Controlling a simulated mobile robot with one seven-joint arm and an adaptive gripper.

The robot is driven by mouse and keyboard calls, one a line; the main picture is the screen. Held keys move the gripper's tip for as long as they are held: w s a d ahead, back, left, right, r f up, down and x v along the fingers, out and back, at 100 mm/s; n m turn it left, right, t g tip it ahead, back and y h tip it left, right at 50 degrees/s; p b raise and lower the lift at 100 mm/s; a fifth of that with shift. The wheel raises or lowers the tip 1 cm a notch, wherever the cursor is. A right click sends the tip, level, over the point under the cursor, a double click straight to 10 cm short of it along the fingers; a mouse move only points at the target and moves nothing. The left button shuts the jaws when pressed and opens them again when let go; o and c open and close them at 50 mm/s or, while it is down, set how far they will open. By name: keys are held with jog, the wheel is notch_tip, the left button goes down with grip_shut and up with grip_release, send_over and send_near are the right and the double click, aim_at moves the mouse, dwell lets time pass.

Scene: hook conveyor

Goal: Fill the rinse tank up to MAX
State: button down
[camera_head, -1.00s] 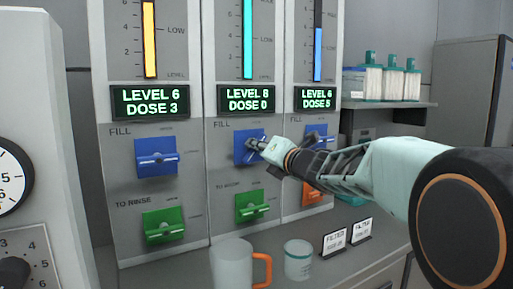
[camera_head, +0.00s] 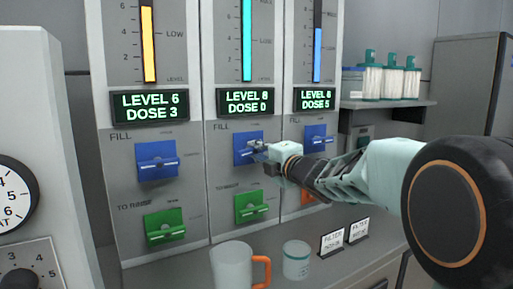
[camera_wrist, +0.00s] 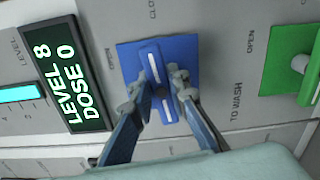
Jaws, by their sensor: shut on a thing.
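Three tank columns stand side by side, and their name labels are out of view. The left one has a yellow gauge (camera_head: 149,42) and reads level 6, dose 3. The middle one has a teal gauge (camera_head: 247,40) and reads level 8, dose 0. The right one has a blue gauge (camera_head: 317,50), its level digit unclear. Each has a blue fill valve above another valve. My gripper (camera_head: 258,147) is shut on the middle blue fill handle (camera_wrist: 160,90), with a finger on each side. The left green valve (camera_head: 164,226) is labelled TO RINSE, the middle green one (camera_head: 251,207) TO WASH.
A cup with an orange handle (camera_head: 231,266) and a small white jar (camera_head: 297,260) stand on the counter below. Two filter cards (camera_head: 333,242) are to their right. A shelf (camera_head: 390,103) holds several bottles. A dial panel (camera_head: 30,185) stands at the left.

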jog(key=shift+m, duration=0.6)
jog(key=c, duration=1.8)
grip_release()
jog(key=shift+c, duration=0.2)
jog(key=shift+s, duration=0.1)
jog(key=v, duration=1.2)
